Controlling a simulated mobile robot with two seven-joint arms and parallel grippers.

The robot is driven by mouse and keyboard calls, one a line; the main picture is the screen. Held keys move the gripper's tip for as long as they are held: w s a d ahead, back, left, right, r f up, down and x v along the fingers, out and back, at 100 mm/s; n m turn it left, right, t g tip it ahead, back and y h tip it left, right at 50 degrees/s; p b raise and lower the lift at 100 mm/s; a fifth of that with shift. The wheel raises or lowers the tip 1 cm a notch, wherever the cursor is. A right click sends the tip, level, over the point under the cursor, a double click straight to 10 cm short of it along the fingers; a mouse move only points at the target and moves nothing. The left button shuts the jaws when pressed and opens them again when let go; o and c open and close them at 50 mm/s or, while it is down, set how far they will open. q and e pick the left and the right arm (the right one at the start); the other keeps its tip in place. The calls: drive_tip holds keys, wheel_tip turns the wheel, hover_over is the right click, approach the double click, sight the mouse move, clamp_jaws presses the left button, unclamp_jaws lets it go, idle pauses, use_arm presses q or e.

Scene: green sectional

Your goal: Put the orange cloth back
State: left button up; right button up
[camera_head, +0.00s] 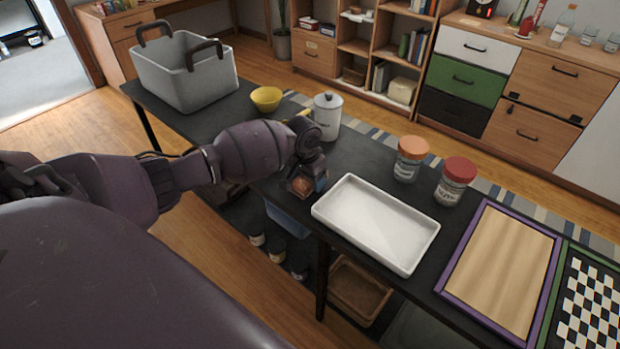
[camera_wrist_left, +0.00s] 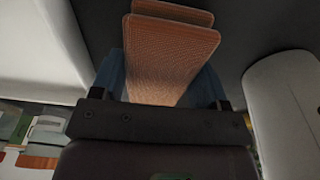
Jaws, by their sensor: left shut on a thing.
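The orange cloth (camera_head: 301,186) is folded, with a woven texture. It shows large in the left wrist view (camera_wrist_left: 168,55), clamped between the blue fingers of my left gripper (camera_wrist_left: 165,85). In the head view my left gripper (camera_head: 308,180) points down at the near edge of the dark table (camera_head: 345,150), just left of the white tray (camera_head: 375,222). The tray is empty. I cannot tell whether the cloth touches the table. My right gripper is not in view.
A white canister (camera_head: 327,117) and yellow bowl (camera_head: 266,98) stand behind the gripper, with a grey basket (camera_head: 185,75) at far left. Two lidded jars (camera_head: 409,160) (camera_head: 455,182) stand behind the tray. A purple-framed board (camera_head: 503,265) and chessboard (camera_head: 590,305) lie at right.

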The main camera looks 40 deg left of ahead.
sight(306, 179)
use_arm(q)
drive_tip(key=shift+f, duration=0.15)
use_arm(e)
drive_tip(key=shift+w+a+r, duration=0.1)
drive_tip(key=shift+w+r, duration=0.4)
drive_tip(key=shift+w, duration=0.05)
use_arm(q)
drive_tip(key=o, duration=1)
drive_tip(key=shift+c, duration=0.2)
wheel_tip(306, 179, up, 12)
drive_tip(key=s+p, duration=0.1)
drive_tip(key=p, duration=0.2)
drive_tip(key=shift+s, duration=0.25)
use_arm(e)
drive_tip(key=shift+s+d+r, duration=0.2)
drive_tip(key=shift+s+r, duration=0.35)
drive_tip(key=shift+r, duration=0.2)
